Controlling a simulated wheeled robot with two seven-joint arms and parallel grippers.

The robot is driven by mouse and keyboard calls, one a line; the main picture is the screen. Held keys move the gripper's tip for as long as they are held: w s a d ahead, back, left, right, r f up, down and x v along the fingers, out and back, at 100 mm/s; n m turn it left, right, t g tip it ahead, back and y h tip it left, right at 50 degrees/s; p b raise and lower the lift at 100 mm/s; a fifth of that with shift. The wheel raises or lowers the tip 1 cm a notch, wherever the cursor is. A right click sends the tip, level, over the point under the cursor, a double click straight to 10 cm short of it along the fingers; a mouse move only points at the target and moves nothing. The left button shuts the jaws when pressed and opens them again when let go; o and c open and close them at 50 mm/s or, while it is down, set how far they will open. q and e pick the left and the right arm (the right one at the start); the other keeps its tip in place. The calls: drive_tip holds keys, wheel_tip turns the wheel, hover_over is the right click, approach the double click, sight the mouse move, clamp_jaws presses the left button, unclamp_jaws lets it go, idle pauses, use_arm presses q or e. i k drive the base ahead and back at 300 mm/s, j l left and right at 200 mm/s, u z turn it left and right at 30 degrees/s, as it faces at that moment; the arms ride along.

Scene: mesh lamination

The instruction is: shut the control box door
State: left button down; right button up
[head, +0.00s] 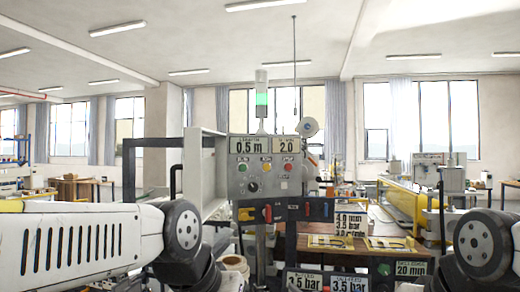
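The control box (265,170) stands in the middle of the head view. Its grey front carries two displays, reading 0.5 m and 2.0, and several coloured buttons. A pale panel (193,165) stands at the left side of the box, angled toward me; it looks like the door standing open, but its hinge is not clear. My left arm comes in from the left and my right arm shows at the right edge. Neither gripper's fingers can be seen, so I cannot tell where they are relative to the panel.
A strip with red and blue knobs (288,211) runs below the box. A signal tower (262,100) lit green rises behind the box. A yellow-framed machine (405,203) stands farther back at right.

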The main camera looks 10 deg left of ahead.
sight(205, 180)
drive_tip(key=j, duration=1.8)
drive_tip(key=z, duration=0.05)
